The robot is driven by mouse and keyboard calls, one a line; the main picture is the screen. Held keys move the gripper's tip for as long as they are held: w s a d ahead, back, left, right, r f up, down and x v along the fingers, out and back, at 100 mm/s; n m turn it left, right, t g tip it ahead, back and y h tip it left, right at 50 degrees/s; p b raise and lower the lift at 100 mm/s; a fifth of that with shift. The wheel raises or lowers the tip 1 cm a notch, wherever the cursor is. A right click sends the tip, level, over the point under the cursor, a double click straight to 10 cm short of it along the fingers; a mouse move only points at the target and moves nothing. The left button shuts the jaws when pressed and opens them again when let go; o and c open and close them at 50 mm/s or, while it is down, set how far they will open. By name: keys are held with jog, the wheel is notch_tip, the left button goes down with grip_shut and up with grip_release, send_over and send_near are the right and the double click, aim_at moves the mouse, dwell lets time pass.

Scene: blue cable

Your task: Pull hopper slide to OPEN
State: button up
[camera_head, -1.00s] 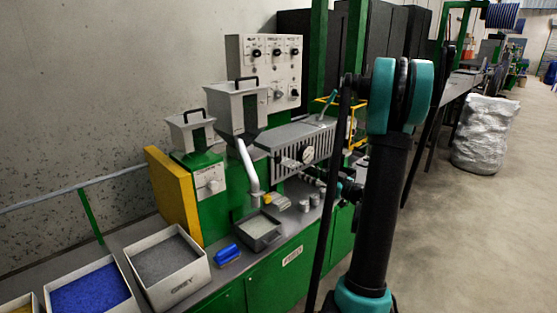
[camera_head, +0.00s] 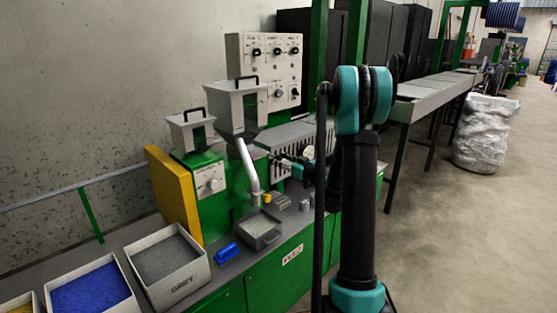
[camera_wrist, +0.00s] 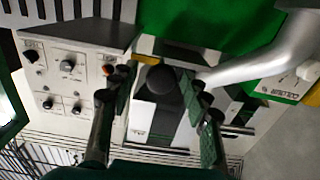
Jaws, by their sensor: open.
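The grey main hopper (camera_head: 236,107) stands on the green machine in the head view. In the wrist view a dark round knob (camera_wrist: 161,79), seemingly the slide's handle, shows between my fingers, with a pale plate (camera_wrist: 145,118) beside it. The plate's small lettering is unreadable. My gripper (camera_wrist: 158,88) is open, one finger on either side of the knob; whether either touches it I cannot tell. In the head view my gripper (camera_head: 272,157) is small and dark, just below and right of the hopper. The slide itself is not clear there.
A silver pipe (camera_head: 248,163) runs down beside my gripper and also crosses the wrist view's right side (camera_wrist: 255,62). The control panel (camera_head: 270,60) rises behind. A ribbed grey housing (camera_head: 285,135) lies close to my arm. Bins of pellets (camera_head: 165,262) stand at front left.

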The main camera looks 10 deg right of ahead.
jog(key=shift+w+a, duration=0.2)
jog(key=shift+c, duration=0.6)
grip_shut()
